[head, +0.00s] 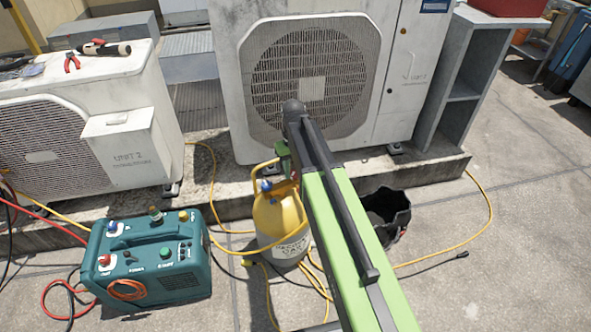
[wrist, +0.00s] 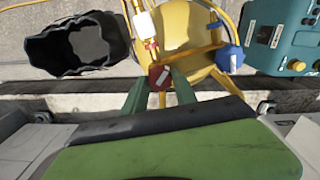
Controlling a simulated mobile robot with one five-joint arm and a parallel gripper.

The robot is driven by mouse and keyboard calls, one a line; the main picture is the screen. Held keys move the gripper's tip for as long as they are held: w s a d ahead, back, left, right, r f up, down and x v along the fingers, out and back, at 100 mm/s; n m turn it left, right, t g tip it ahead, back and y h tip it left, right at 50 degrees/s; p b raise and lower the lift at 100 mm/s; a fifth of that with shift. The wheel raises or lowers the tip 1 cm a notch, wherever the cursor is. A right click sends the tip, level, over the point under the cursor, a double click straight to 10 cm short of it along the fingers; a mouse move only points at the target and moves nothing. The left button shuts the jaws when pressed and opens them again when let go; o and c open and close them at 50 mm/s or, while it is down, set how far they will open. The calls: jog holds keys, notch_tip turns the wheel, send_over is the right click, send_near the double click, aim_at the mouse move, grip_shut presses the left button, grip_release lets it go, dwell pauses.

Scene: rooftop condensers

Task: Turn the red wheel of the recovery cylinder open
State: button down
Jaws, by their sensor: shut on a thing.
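The recovery cylinder (head: 278,222) is yellow and stands upright on the roof floor, partly behind my arm. In the wrist view its yellow top (wrist: 185,25) fills the upper middle. The red wheel (wrist: 158,77) sits on the near side of that top, between the two green fingers of my gripper (wrist: 160,80). My gripper is shut on the red wheel. A blue wheel (wrist: 230,58) is to the right of it and untouched; it also shows in the head view (head: 266,186).
A teal recovery machine (head: 150,262) stands left of the cylinder, and a black bucket (head: 392,212) to its right. Yellow hoses (head: 440,252) lie on the floor. Condenser units (head: 318,75) stand behind on a concrete kerb. The floor at right is mostly clear.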

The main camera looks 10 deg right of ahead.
jog(key=n, duration=0.4)
jog(key=shift+a+n, duration=0.1)
jog(key=shift+n, duration=2.1)
jog(key=c, duration=1)
grip_release()
